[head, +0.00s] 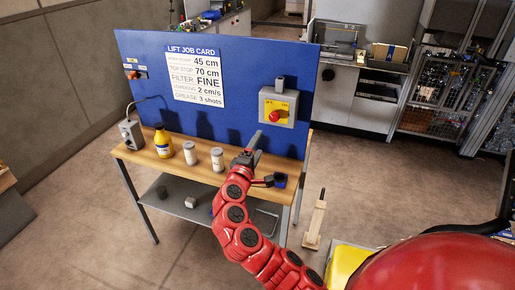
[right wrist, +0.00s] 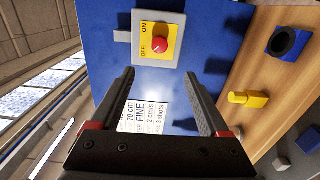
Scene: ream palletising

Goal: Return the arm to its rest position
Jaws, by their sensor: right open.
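My right arm (head: 240,215) reaches up from the lower right over the front of the workbench (head: 207,173) in the head view. My right gripper (head: 247,157) is open and in front of the blue panel (head: 140,52). In the right wrist view its fingers (right wrist: 158,80) are apart with nothing between them except the panel and job card behind. A switch box (head: 290,94) with a red knob (head: 274,117) is just above the gripper; the knob also shows beyond the fingertips in the right wrist view (right wrist: 160,45). My left gripper is not in view.
A yellow bottle (head: 163,142) and two pale jars (head: 190,153) (head: 217,159) stand left of the gripper. A dark blue holder (head: 280,180) is at the bench's right. A yellow piece (right wrist: 248,98) shows in the right wrist view. A wooden post (head: 315,222) stands on the floor.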

